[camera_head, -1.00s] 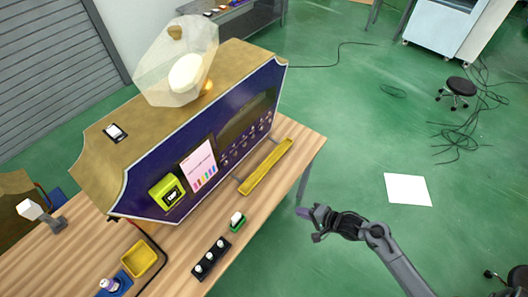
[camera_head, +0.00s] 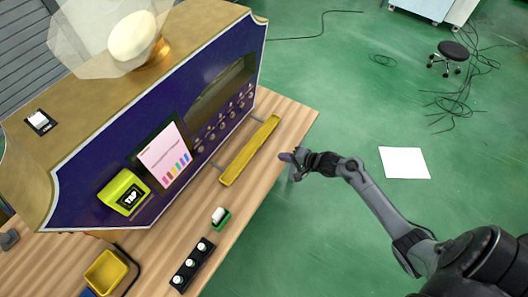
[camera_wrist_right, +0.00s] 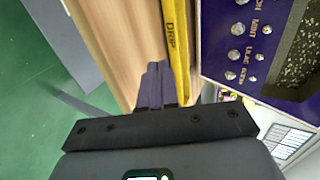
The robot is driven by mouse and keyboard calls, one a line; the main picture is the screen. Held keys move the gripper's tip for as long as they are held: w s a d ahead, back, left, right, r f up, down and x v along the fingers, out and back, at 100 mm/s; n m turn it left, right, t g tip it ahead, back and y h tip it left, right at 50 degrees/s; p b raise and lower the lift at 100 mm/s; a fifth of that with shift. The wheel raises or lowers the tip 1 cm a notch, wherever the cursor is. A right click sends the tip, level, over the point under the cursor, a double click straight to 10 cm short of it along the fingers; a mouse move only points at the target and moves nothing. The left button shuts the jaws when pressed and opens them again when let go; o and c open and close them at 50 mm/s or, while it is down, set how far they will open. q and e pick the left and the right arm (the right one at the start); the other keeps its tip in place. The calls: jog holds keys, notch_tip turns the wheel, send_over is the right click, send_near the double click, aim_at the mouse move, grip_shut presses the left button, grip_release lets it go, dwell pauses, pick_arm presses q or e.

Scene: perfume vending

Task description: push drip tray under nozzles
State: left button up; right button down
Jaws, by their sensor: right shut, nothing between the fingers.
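The drip tray (camera_head: 250,151) is a long narrow yellow strip on the table, lying along the front of the blue machine with a gap between them. Thin rods run from it toward the machine. In the right wrist view, the tray (camera_wrist_right: 177,45) shows the letters DRIP. A row of silver round fittings (camera_head: 222,118) sits on the panel above it; I cannot tell whether these are the nozzles. My right gripper (camera_head: 287,157) is shut and empty, at the table's outer edge beside the tray. Its purple fingers (camera_wrist_right: 155,85) appear close to the tray; contact is unclear. My left gripper is not visible.
The wooden table (camera_head: 285,125) is bare around the tray. A green holder with a white piece (camera_head: 220,218), a black rack (camera_head: 192,265) and a yellow bin (camera_head: 106,272) stand nearer the front. Green floor (camera_head: 330,230) lies to the right.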

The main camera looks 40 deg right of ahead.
jog(key=b, duration=0.3)
send_near(258, 149)
jog(key=x, duration=0.4)
jog(key=shift+a+f, duration=0.15)
jog(key=shift+f, duration=0.35)
jog(key=shift+w+a, duration=0.25)
jog(key=shift+w, duration=0.6)
